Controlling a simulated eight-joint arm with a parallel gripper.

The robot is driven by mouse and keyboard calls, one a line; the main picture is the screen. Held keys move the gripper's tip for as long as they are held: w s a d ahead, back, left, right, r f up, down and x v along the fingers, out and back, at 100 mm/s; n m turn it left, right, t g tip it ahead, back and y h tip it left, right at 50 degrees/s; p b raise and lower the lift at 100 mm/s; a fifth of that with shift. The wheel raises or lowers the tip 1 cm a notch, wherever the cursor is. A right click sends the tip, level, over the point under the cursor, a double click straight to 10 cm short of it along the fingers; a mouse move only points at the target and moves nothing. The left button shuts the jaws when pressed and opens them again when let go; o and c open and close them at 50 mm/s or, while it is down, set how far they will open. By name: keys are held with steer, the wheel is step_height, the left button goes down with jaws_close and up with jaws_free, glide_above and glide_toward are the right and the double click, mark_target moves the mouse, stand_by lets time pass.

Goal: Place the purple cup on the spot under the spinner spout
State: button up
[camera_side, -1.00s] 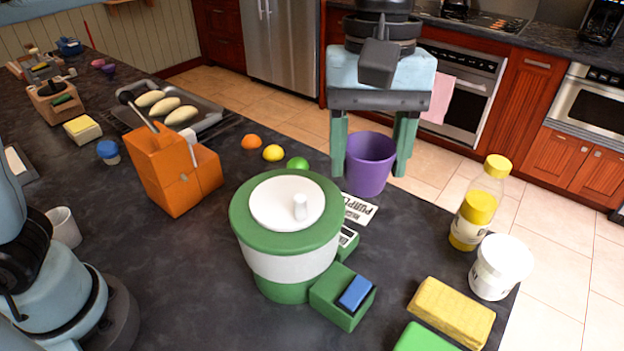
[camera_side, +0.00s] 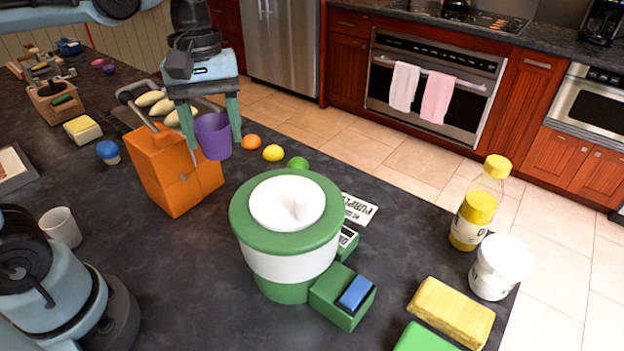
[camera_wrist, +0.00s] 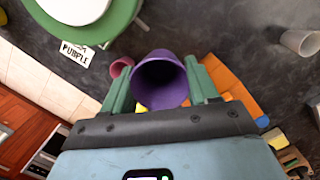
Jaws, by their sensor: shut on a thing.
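The purple cup (camera_side: 213,137) is held between the two green fingers of my gripper (camera_side: 210,122), in the air in front of the orange block's right side. In the wrist view the cup (camera_wrist: 160,80) sits between the fingertips (camera_wrist: 159,92) with its round mouth facing the camera. The spinner is the green and white drum with a white lid (camera_side: 288,203), to the right of and below the cup in the side view. A green ledge (camera_side: 347,243) juts from its right side. I cannot make out the spout or the spot under it.
An orange block (camera_side: 175,175) stands left of the spinner. Orange, yellow and green fruits (camera_side: 273,153) lie behind it. A card reading "PURPLE" (camera_side: 360,208) lies right of the spinner. A green box with a blue top (camera_side: 343,300) stands in front. A yellow-capped bottle (camera_side: 477,210) is at right.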

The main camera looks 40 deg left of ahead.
step_height(320, 180, down, 18)
steer(key=shift+r, duration=0.1)
stand_by(0.8)
steer(key=o, duration=1.1)
steer(key=shift+f, duration=0.2)
steer(key=shift+c, duration=0.2)
steer(key=shift+r, duration=0.15)
